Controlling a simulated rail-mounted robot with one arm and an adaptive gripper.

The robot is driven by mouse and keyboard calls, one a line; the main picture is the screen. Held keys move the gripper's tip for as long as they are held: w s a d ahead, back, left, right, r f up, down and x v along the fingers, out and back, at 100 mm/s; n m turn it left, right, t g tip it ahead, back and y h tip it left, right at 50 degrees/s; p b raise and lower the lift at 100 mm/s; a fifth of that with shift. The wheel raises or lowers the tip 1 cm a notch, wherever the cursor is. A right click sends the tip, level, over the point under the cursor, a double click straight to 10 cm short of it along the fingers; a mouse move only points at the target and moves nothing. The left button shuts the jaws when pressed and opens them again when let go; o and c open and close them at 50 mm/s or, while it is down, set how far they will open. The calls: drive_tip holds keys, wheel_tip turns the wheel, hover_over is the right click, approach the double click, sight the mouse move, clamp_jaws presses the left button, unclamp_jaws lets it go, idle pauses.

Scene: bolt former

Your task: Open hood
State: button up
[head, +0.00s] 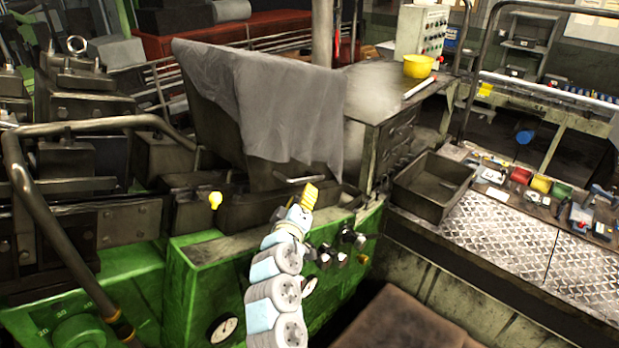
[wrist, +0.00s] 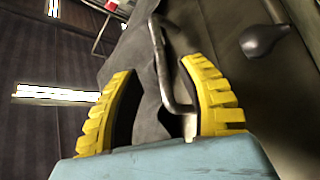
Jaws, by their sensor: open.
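The hood (head: 215,115) is a dark, boxy cover with a grey cloth (head: 285,100) draped over it in the head view. A thin bent metal handle (head: 293,179) shows at its lower front edge. My gripper (head: 310,193) is at the front of the hood, close to this handle. In the wrist view, the yellow fingers of my gripper (wrist: 160,70) are spread apart. The grey cloth (wrist: 130,50) shows behind the handle.
A green machine panel (head: 195,285) with a gauge and knobs lies below the hood. A dark rounded knob (wrist: 265,40) is near the right finger. A bent pipe rail (head: 45,215) is at left; an empty metal bin (head: 435,185) at right.

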sight(309, 180)
drive_tip(key=p+x, duration=0.1)
drive_tip(key=x, duration=0.4)
drive_tip(key=shift+r, duration=0.1)
drive_tip(key=shift+x, duration=1.3)
clamp_jaws()
